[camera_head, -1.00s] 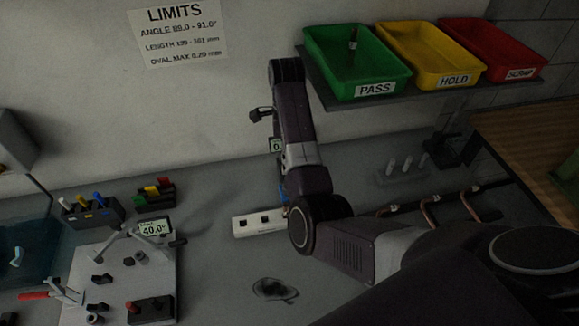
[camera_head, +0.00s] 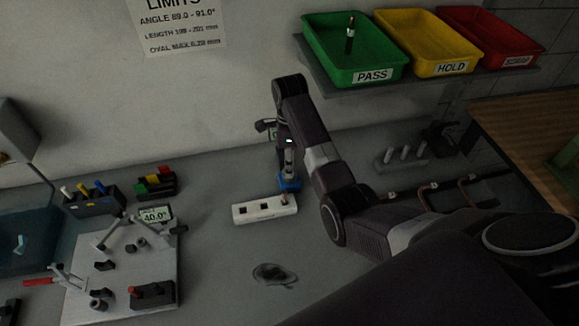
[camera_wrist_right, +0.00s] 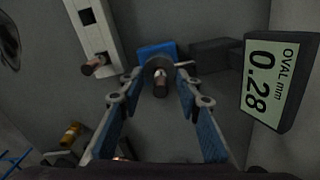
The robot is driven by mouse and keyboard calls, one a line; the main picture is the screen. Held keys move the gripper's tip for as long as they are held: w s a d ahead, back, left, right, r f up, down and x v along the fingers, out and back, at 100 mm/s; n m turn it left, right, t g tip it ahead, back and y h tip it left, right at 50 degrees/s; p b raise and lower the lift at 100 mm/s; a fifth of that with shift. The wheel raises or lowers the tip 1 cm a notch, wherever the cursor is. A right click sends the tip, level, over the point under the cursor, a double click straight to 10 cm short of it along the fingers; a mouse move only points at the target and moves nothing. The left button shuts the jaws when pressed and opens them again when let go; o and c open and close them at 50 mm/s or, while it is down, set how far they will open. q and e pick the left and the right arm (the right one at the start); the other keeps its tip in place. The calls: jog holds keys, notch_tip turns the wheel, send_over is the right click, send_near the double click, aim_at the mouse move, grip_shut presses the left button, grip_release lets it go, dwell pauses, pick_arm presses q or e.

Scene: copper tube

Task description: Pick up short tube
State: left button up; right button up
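A short copper-coloured tube end (camera_wrist_right: 160,84) shows in the right wrist view, at a dark round part in front of a blue block (camera_wrist_right: 157,50). My right gripper (camera_wrist_right: 157,74) is open, with one finger on each side of that tube end; I cannot tell whether they touch it. In the head view the right arm hangs over the blue block (camera_head: 289,186), and the tube end there is hidden. Another copper tube end (camera_wrist_right: 94,67) sticks out of a white slotted block (camera_wrist_right: 92,30), which also shows in the head view (camera_head: 252,211). My left gripper is not in view.
A display reading OVAL 0.28 mm (camera_wrist_right: 279,84) stands close by the right fingers. Bent copper tubes (camera_head: 424,197) lie to the right. A fixture board (camera_head: 127,272) is at left. Green (camera_head: 318,40), yellow (camera_head: 392,44) and red (camera_head: 470,30) bins sit on a shelf behind.

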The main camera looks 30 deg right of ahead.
jog(key=shift+w+f, duration=0.1)
grip_shut()
dwell(0.3)
